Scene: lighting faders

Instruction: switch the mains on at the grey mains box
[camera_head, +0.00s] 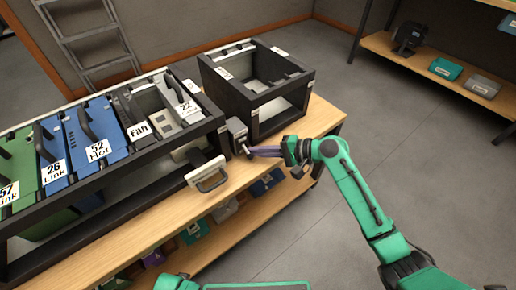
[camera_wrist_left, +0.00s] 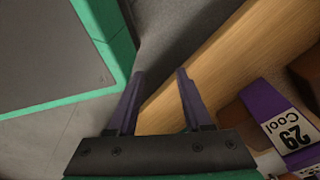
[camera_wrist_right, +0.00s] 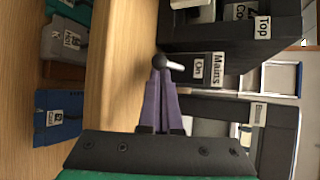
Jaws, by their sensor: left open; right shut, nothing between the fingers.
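The grey mains box (camera_head: 237,132) stands on the bench at the right end of the long black rack. In the right wrist view the box (camera_wrist_right: 203,82) bears a "Mains" label with "On" beneath it. A lever (camera_wrist_right: 174,65) with a light shaft and a dark round end sticks out of it. My right gripper (camera_head: 256,151) is shut and empty, its tips (camera_wrist_right: 160,68) right at the lever's end. I cannot tell whether they touch it. My left gripper (camera_wrist_left: 160,74) is open and empty, seen only in its wrist view, near the bench edge.
The long rack (camera_head: 150,165) holds several labelled modules. An open black frame (camera_head: 225,100) stands just behind and right of the box. Small boxes lie on the lower shelf.

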